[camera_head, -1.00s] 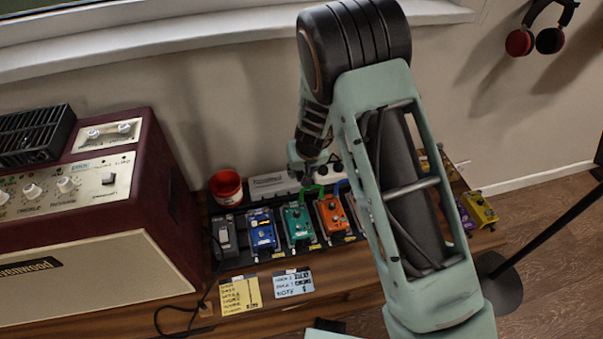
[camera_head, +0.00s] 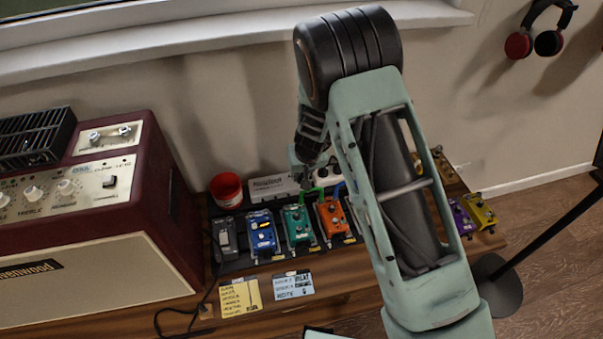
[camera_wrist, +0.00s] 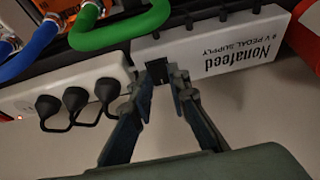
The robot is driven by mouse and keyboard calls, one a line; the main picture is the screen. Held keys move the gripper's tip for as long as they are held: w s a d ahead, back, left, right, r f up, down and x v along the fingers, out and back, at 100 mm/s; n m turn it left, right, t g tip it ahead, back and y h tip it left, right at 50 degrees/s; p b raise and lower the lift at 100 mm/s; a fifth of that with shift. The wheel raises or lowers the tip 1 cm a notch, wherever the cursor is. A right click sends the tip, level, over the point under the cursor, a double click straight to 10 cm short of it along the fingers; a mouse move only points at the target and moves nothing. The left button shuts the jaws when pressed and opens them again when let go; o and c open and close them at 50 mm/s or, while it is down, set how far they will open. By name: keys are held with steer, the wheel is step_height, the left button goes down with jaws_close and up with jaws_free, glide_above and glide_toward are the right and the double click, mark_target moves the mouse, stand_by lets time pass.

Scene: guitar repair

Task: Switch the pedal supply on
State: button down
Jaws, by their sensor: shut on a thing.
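The pedal supply (camera_wrist: 225,45) is a white box with black lettering in the wrist view, printed upside down there. In the head view the supply (camera_head: 268,187) stands behind the pedals. My gripper (camera_wrist: 165,72) is at the box's left end in the wrist view, with its fingertips closed about a small dark piece (camera_wrist: 160,74). I cannot tell whether this piece is a switch or a plug. In the head view my gripper (camera_head: 308,184) is at the supply's right end, its tips partly hidden.
A white power strip (camera_wrist: 20,98) with several black plugs lies close beside the fingers. Green (camera_wrist: 120,32) and blue (camera_wrist: 32,52) cables run next to it. A red cup (camera_head: 226,190) stands by the supply. Several pedals (camera_head: 262,235) stand in front.

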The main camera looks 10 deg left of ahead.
mark_target(301, 179)
steer(key=shift+w+a+r+g+p, duration=0.1)
steer(key=shift+r+g+p, duration=0.25)
steer(key=shift+p, duration=0.8)
steer(key=shift+w+a+g+h+p, duration=0.15)
steer(key=shift+g+h+p, duration=0.15)
steer(key=shift+p, duration=0.8)
steer(key=shift+w+f+g+h+p, duration=0.2)
steer(key=shift+f+g+h+p, duration=0.1)
steer(key=shift+g, duration=0.35)
steer(key=shift+a+g, duration=0.1)
steer(key=shift+g, duration=0.2)
steer(key=c, duration=1.8)
jaws_free()
steer(key=shift+c, duration=0.2)
step_height(301, 179, up, 12)
steer(key=shift+s+d, duration=0.25)
steer(key=shift+s, duration=0.1)
